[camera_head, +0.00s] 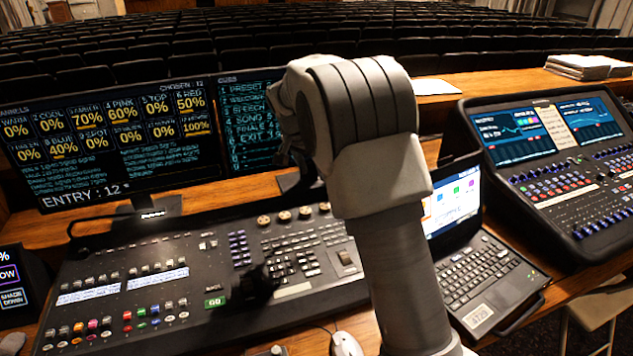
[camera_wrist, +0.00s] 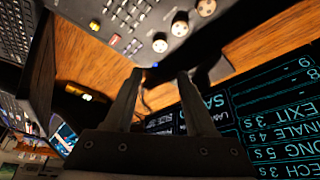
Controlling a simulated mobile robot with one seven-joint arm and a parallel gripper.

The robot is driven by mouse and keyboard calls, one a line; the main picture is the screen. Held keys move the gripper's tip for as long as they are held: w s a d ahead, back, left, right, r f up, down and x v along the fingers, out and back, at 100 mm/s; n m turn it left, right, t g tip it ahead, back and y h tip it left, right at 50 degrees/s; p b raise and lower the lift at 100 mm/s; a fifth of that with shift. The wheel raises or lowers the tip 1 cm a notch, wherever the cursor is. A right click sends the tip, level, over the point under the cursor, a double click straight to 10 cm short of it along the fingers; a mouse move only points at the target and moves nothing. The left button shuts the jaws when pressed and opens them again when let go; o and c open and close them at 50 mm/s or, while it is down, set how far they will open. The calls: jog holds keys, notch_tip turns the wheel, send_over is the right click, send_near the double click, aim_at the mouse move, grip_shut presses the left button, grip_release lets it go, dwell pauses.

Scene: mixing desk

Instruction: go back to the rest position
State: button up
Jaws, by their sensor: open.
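My gripper (camera_wrist: 160,75) shows in the wrist view with its two dark fingers apart and nothing between them. Beyond the fingertips is a strip of wooden desk, with the console's rear knobs at the top and a monitor at the right, its text upside down. In the head view my grey arm rises through the middle of the picture and bends at the top toward the monitors.
The lighting console (camera_head: 215,260) lies below and left of my arm. Two monitors (camera_head: 110,140) stand behind it. An open laptop (camera_head: 470,265) is close on the right, with a second mixing desk (camera_head: 560,170) beyond. A white mouse (camera_head: 346,344) lies in front. Papers (camera_head: 580,66) lie at the back right.

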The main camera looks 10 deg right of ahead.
jog(key=shift+v, duration=0.75)
jog(key=s+d+r+n+t+y, duration=0.1)
jog(key=s+d+r+n, duration=0.1)
jog(key=s+r, duration=0.6)
jog(key=s+d+r+n+y, duration=0.1)
jog(key=s+d+r+n, duration=0.2)
jog(key=s, duration=0.8)
jog(key=s+f+n+t, duration=0.1)
jog(key=s+f+n, duration=0.1)
jog(key=s, duration=1.8)
jog(key=shift+n+y+p, duration=0.4)
jog(key=shift+n, duration=0.1)
